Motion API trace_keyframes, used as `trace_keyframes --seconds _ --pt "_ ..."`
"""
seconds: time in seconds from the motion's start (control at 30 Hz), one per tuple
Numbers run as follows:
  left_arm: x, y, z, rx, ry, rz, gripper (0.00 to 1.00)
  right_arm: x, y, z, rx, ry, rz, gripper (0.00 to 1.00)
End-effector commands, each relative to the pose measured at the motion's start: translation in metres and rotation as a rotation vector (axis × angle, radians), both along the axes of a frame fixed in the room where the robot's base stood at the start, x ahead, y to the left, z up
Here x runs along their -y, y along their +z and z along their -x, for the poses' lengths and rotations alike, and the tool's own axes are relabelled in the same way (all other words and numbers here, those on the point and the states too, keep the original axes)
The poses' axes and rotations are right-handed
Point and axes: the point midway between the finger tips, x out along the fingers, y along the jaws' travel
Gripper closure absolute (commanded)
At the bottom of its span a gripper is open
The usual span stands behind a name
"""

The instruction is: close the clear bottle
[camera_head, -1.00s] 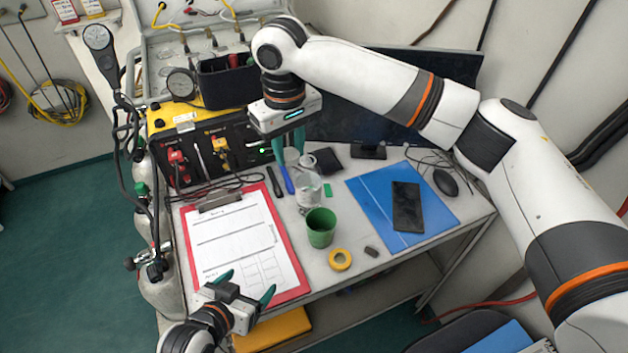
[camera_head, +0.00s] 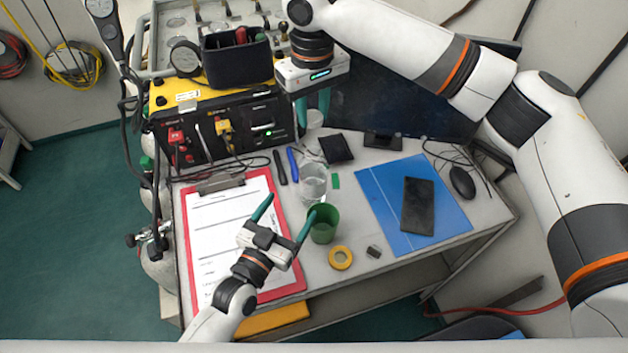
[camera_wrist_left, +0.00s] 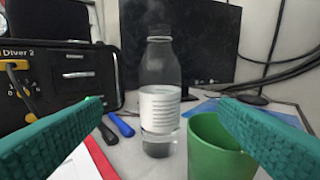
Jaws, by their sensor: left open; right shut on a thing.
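The clear bottle (camera_head: 314,185) stands upright on the table behind the green cup. My left gripper (camera_head: 293,203) is open and empty above the clipboard's right edge, in front of the bottle. Its fingers frame the bottle in the wrist view, apart from it.
The green cup (camera_head: 324,226) stands close by my left gripper's right finger. A yellow tape roll (camera_head: 340,258), red clipboard (camera_head: 184,245), blue folder (camera_head: 380,190) with a dark phone (camera_head: 417,205), and blue and black pens (camera_head: 293,164) lie around. The air panel (camera_head: 225,135) stands behind left.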

Motion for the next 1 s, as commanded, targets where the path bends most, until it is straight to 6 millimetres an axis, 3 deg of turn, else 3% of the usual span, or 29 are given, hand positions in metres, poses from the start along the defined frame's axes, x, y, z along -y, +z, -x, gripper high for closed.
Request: trace_keyframes --seconds 0.27,0.7,1.0 --pt "0.008 0.001 -0.016 0.002 0.001 0.001 0.17 0.0 0.0 0.0 0.0 0.0 0.0 0.89" --pt "0.044 0.001 -0.087 0.001 0.001 0.0 0.17 0.0 0.0 0.0 0.0 0.0 0.0 0.89" --pt "0.054 0.0 -0.106 -0.001 0.0 0.0 0.17 0.0 0.0 0.0 0.0 0.0 0.0 0.89"
